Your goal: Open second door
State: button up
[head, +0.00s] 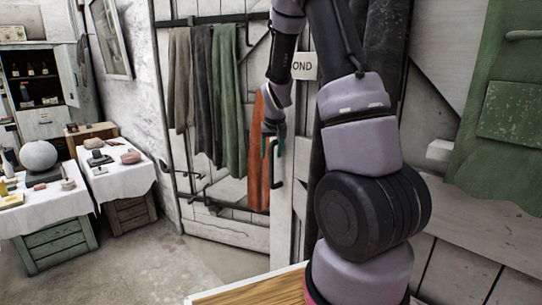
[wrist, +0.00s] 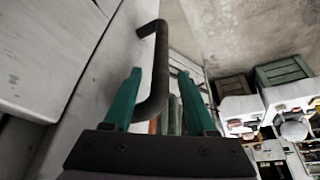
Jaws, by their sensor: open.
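A white wooden door (head: 284,220) stands behind my arm in the head view. A sign (head: 304,66) reading "OND" is partly hidden by my arm. A dark bar handle (head: 277,165) is on the door; in the wrist view the bent bar (wrist: 160,60) runs between my green fingers. My gripper (head: 272,146) is at the handle, and in the wrist view the gripper (wrist: 160,72) is open with a finger on either side of the bar. I cannot tell whether a finger touches it, or whether the door is ajar.
Several cloths, one orange (head: 259,150) and one green (head: 229,100), hang on a rack left of the door. Tables with white cloths (head: 120,183) stand at the left. The floor (head: 170,265) at lower left is clear.

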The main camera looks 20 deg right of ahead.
jog(key=shift+x, duration=0.8)
grip_shut()
jog(key=shift+a, duration=0.1)
dwell(0.8)
